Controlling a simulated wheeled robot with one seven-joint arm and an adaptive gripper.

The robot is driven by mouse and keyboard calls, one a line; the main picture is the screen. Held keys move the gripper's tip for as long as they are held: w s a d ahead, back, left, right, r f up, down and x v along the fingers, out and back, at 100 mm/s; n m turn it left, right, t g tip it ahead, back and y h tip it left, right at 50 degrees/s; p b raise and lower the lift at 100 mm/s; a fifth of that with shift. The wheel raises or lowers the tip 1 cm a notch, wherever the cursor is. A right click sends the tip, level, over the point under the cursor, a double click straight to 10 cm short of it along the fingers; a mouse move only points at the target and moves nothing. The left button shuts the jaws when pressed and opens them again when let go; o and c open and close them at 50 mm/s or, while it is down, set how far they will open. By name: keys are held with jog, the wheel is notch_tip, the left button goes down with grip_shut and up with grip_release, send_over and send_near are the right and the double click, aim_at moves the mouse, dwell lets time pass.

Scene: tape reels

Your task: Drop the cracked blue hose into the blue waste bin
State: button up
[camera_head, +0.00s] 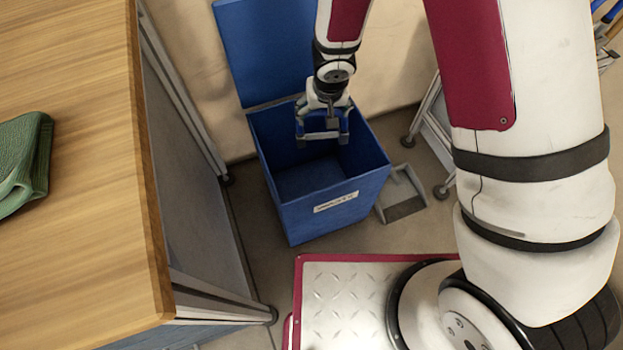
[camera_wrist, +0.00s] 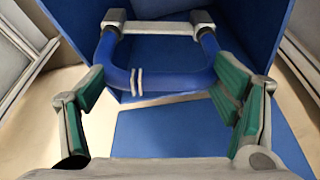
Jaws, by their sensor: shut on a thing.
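The blue hose is a bent U-shaped tube with grey end fittings and pale marks on its bend. It shows in the wrist view (camera_wrist: 165,82) between the green finger pads, and in the head view (camera_head: 345,124) below my wrist. My gripper (camera_head: 323,112) is shut on the hose, with one finger at each side, also in the wrist view (camera_wrist: 165,88). The blue waste bin (camera_head: 325,210) stands on the floor with its lid (camera_head: 265,45) up at the back. My gripper and the hose are over the bin's open mouth, apart from its floor.
A wooden table (camera_head: 80,200) with a folded green cloth (camera_head: 22,160) on it is left of the bin. A grey dustpan (camera_head: 402,195) lies on the floor to the right of the bin. A pale wall is behind the bin. The bin's visible inside looks empty.

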jog(key=shift+f+b, duration=0.6)
jog(key=shift+f, duration=0.2)
jog(key=o, duration=1.8)
jog(key=shift+s+r, duration=0.1)
jog(key=shift+r, duration=0.05)
jog(key=v, duration=1.1)
jog(key=shift+r, duration=0.35)
jog(key=shift+s, duration=0.1)
